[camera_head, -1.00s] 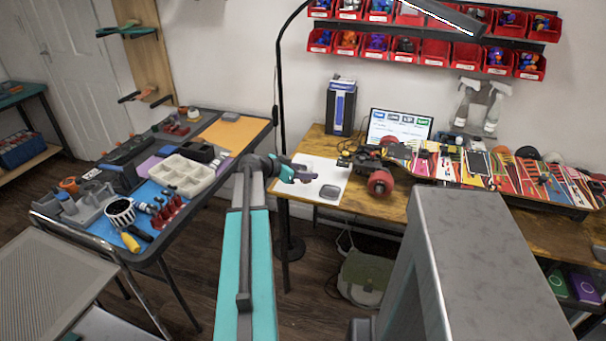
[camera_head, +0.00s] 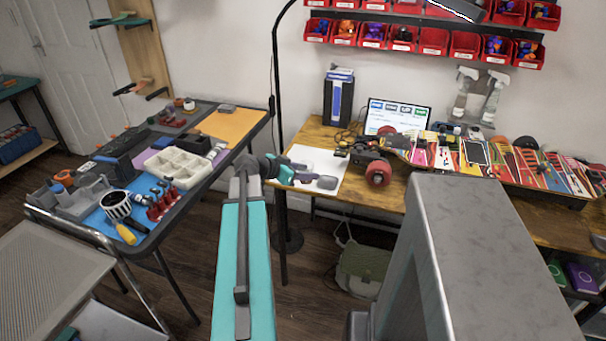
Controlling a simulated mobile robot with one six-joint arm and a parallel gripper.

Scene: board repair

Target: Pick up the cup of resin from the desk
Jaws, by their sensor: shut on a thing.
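My gripper (camera_head: 308,178) is over the white sheet (camera_head: 326,160) at the left end of the wooden desk (camera_head: 314,130). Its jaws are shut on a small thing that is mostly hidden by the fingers. It is most likely the cup of resin, but its shape is too small to make out. I cannot tell whether it touches the sheet or is clear of it. A flat, rounded grey object (camera_head: 328,183) lies on the sheet just right of the fingertips.
A dark blue box (camera_head: 338,97) stands behind. A lamp pole (camera_head: 279,110) rises close to my arm. A crowded side table (camera_head: 222,160) stands left.

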